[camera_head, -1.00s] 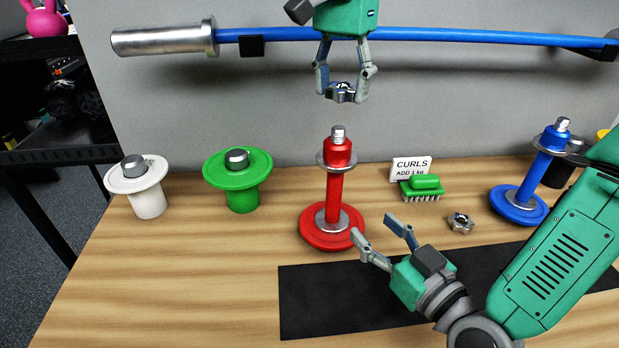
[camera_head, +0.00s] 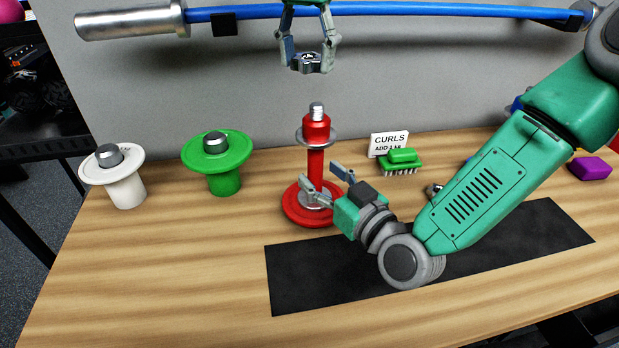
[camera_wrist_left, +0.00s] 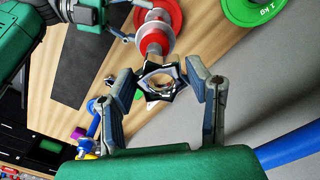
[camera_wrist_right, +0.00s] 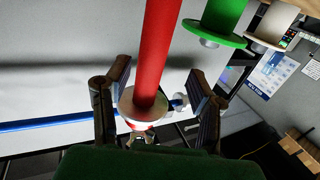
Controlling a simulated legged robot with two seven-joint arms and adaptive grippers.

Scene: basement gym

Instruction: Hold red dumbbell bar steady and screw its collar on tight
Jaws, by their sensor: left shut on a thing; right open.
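The red dumbbell bar (camera_head: 315,165) stands upright on the table on a red plate (camera_head: 300,214), with a threaded silver tip at its top. My left gripper (camera_head: 308,62) is shut on the star-shaped metal collar (camera_head: 310,63) and holds it above the tip, apart from it. In the left wrist view the collar (camera_wrist_left: 160,82) sits between the fingers, its hole showing, with the bar beyond. My right gripper (camera_head: 326,180) is open at the lower part of the bar. In the right wrist view the red bar (camera_wrist_right: 158,50) passes between its spread fingers; contact is not clear.
A white spool-shaped stand (camera_head: 126,190) and a green one (camera_head: 222,180) are at left. A green brush (camera_head: 399,162) and the CURLS card (camera_head: 388,142) stand right of the bar. A black mat (camera_head: 300,275) lies in front. A blue barbell (camera_head: 400,9) hangs on the wall.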

